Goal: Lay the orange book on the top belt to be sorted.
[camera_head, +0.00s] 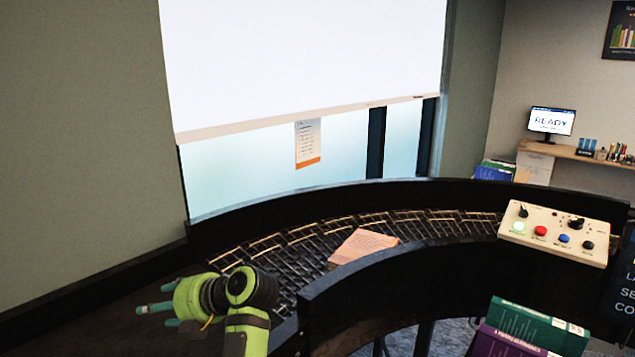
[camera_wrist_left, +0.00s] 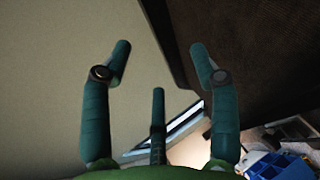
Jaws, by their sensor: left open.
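A pale orange book (camera_head: 362,245) lies flat on the curved roller belt (camera_head: 285,250), its near edge partly hidden by the belt's black front wall. My left gripper (camera_head: 155,308) is at the lower left in the head view, left of the book and well apart from it. Its green-teal fingers point left, away from the book. In the left wrist view the left gripper (camera_wrist_left: 160,60) has its fingers spread with nothing between them. My right gripper is not in view.
The black front wall (camera_head: 400,278) borders the belt. A control box (camera_head: 555,234) with coloured buttons and a lit green lamp stands at the right. Green and purple books (camera_head: 535,325) are stacked at the lower right. A monitor (camera_head: 551,121) reads READY. The belt left of the orange book looks clear.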

